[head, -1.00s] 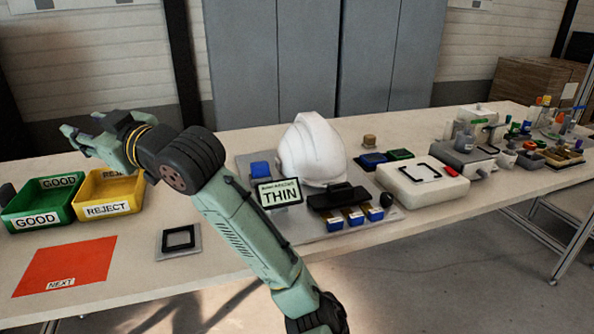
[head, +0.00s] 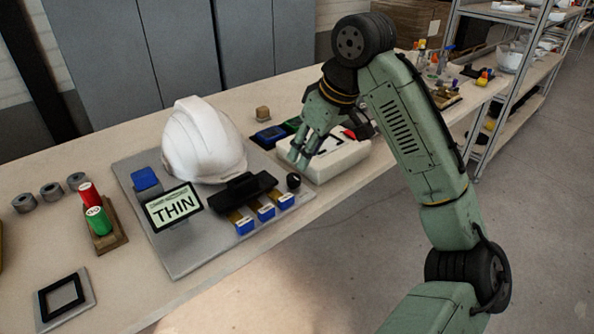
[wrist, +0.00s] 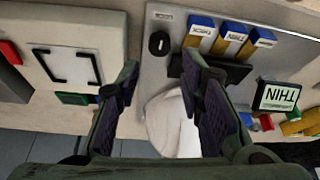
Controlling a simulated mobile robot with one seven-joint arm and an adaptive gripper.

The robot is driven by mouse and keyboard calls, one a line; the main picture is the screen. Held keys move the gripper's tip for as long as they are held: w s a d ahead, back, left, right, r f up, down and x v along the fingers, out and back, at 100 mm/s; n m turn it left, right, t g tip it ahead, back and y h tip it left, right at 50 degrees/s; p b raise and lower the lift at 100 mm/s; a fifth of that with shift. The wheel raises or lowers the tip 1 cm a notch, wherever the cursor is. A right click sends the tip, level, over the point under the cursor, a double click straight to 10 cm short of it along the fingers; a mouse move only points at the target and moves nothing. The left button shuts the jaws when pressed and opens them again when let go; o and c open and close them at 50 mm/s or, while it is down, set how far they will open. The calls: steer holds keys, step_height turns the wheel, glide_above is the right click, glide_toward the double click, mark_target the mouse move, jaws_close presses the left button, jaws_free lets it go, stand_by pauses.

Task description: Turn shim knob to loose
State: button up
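The black knob (head: 293,180) stands at the right end of the grey fixture plate (head: 185,262), beside several blue-tipped shims (head: 265,212). In the wrist view the knob (wrist: 159,43) shows just beyond the fingertips, between them, with a pale mark on its face. My gripper (head: 299,162) hangs above and slightly behind the knob, near the white box. In the wrist view my gripper (wrist: 159,62) is open, its fingers wide apart with nothing between them. The knob's setting label is too small to read. A display (head: 173,206) on the plate reads THIN.
A white helmet shell (head: 203,140) sits on the plate behind a black block (head: 245,187). The white box (head: 335,162) with a red button (head: 349,134) lies close to my gripper. Red and green cylinders (head: 98,220) stand at the left.

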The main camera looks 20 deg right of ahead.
mark_target(294, 177)
steer(key=x, duration=0.8)
steer(key=shift+w+f, duration=0.15)
steer(key=shift+f, duration=0.05)
steer(key=shift+c, duration=0.6)
jaws_close()
